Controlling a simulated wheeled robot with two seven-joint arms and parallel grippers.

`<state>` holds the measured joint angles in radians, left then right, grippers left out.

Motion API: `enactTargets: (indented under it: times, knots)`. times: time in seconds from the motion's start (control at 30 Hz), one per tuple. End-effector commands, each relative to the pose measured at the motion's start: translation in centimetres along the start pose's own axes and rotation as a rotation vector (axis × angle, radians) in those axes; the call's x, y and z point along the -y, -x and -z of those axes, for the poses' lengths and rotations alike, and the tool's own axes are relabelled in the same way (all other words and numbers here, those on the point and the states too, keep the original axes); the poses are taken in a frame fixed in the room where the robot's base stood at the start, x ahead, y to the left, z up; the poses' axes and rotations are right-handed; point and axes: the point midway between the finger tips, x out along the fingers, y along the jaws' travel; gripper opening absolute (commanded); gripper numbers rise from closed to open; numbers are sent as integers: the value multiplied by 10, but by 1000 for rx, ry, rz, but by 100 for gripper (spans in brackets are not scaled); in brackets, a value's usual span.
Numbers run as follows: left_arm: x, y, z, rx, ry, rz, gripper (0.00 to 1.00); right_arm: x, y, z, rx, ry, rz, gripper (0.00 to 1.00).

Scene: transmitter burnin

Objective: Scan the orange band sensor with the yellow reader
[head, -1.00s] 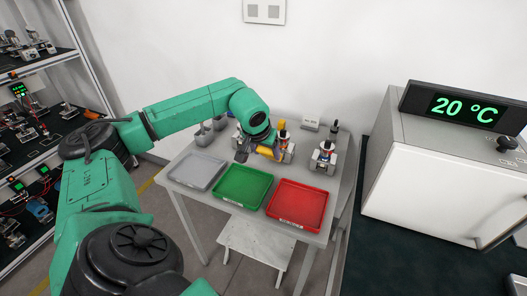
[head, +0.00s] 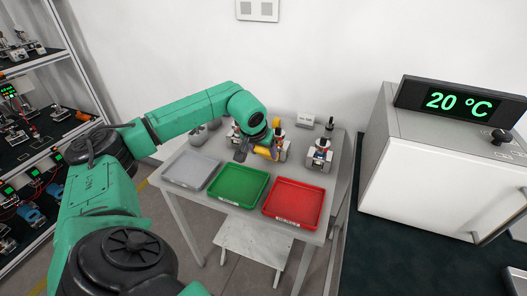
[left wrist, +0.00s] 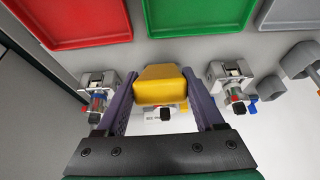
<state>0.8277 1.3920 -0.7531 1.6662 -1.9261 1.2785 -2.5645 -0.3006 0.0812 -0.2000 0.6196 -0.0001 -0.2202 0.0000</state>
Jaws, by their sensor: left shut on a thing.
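My left gripper (head: 243,151) is shut on the yellow reader (head: 266,153) above the table, behind the green tray. In the left wrist view the yellow reader (left wrist: 160,86) sits between the two fingers. Several small sensors in grey stands are on the table: a right one (head: 319,155), a middle one (head: 283,146) partly behind the reader, and a left one (head: 234,136) partly behind my gripper. The wrist view shows a stand on each side of the fingers and part of one beyond the reader. I cannot tell which sensor has the orange band. My right gripper is not in view.
Grey (head: 190,170), green (head: 238,187) and red (head: 293,204) trays line the table's front. A small white box (head: 305,120) stands at the back. A white chamber (head: 430,160) with a 20 °C display is at the right, shelves at the left.

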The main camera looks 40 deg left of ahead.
Motion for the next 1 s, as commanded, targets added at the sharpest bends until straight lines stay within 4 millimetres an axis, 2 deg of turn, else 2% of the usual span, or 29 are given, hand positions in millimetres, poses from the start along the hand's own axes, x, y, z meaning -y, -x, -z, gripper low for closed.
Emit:
enactTargets:
  times: [0.2,0.67,1.0]
  knots:
    - [1,28,-4,-2,0,2,21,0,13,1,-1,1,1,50]
    - [1,82,-18,-2,-1,2,21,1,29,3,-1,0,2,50]
    - [0,86,-21,-1,0,0,21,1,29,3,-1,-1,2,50]
